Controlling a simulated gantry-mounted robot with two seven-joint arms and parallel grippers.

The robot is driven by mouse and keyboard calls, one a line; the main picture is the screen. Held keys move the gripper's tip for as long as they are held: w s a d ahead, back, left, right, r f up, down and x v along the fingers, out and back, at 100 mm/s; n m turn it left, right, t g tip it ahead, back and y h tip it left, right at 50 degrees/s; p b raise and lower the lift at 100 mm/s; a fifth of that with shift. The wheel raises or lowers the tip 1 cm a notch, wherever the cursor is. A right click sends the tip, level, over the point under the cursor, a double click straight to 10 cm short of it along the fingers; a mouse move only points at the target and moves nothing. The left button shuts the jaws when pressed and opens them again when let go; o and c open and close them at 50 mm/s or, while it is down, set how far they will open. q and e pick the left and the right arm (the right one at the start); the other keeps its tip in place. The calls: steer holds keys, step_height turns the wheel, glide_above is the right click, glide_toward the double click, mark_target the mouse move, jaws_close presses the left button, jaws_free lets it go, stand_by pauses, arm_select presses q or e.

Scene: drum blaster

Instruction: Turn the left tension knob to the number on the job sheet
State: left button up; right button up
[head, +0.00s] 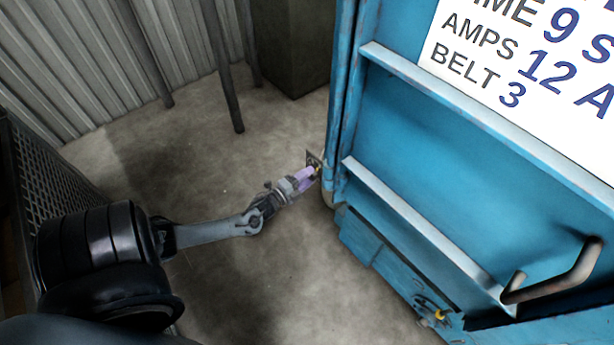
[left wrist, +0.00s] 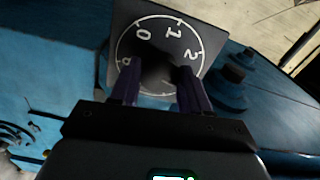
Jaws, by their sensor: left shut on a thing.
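The job sheet (head: 560,95) is on the blue door at the upper right in the head view; its legible lines include "AMPS 12 A" and "BELT 3". My left gripper (head: 312,175) is at a small dark dial plate (head: 313,158) at the machine's left edge. In the left wrist view, the dial (left wrist: 125,25) shows white 0, 1 and 2 and a partly covered digit at its left. My left gripper (left wrist: 157,78) has its purple fingers on both sides of the black knob (left wrist: 160,68), shut on it. The knob's pointer cannot be made out. My right gripper is not in view.
The blue door (head: 430,140) with its ledges and a handle (head: 560,272) fills the right side. A yellow-marked fitting (head: 440,314) sits low on the machine. Dark stepped round parts (left wrist: 232,88) stand close beside the dial. The concrete floor (head: 200,150) is open at the left.

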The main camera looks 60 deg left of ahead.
arm_select(q)
steer(key=shift+m, duration=0.5)
steer(key=o, duration=1.1)
steer(key=shift+c, duration=0.2)
steer(key=s+d+p, duration=0.2)
steer(key=s, duration=0.8)
steer(key=shift+s, duration=0.35)
